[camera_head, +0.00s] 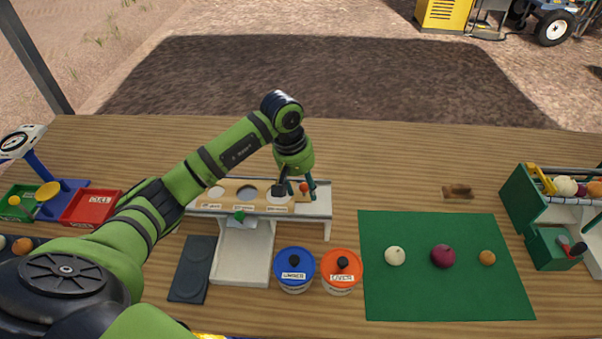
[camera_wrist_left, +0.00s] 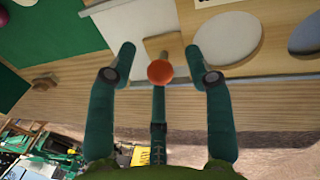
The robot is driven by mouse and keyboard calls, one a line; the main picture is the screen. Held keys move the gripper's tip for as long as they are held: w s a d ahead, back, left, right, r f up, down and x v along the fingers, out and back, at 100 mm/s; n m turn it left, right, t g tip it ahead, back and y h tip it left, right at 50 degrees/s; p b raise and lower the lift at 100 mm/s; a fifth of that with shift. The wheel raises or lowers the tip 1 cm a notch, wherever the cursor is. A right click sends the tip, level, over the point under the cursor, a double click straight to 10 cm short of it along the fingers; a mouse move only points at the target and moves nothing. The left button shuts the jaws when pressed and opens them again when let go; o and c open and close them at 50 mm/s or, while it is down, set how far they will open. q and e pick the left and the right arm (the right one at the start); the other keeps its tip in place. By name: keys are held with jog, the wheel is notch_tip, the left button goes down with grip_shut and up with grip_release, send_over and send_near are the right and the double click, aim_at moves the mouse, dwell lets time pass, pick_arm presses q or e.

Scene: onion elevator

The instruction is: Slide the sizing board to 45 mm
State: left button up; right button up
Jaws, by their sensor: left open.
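The sizing board (camera_head: 264,190) is a flat wooden strip with round holes, lying along the top of a white stand (camera_head: 320,205). Small labels run along the stand's front, too small to read. An orange-red knob (camera_head: 304,187) sits at the board's right end. My left gripper (camera_head: 297,190) is open over that end. Part of the board (camera_wrist_left: 165,44) shows beyond the knob. My right gripper is not in view.
A blue-lidded tub (camera_head: 294,277) and an orange-lidded tub (camera_head: 341,280) stand in front of the stand. A green mat (camera_head: 440,300) with three onions lies to the right. A red tray (camera_head: 90,207) and a scale (camera_head: 50,190) stand left. The table behind the stand is clear.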

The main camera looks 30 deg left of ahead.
pick_arm(q)
jog(key=shift+f, duration=0.1)
grip_shut()
jog(key=w+d+b, duration=0.3)
jog(key=d, duration=0.4)
jog(key=shift+w+d, duration=0.2)
dwell(0.8)
jog(key=shift+f, duration=0.1)
grip_release()
jog(key=shift+d, duration=0.1)
jog(key=shift+w+r, duration=0.1)
jog(key=shift+r, duration=0.1)
notch_tip(320, 180, up, 6)
jog(key=p, duration=0.3)
dwell(0.3)
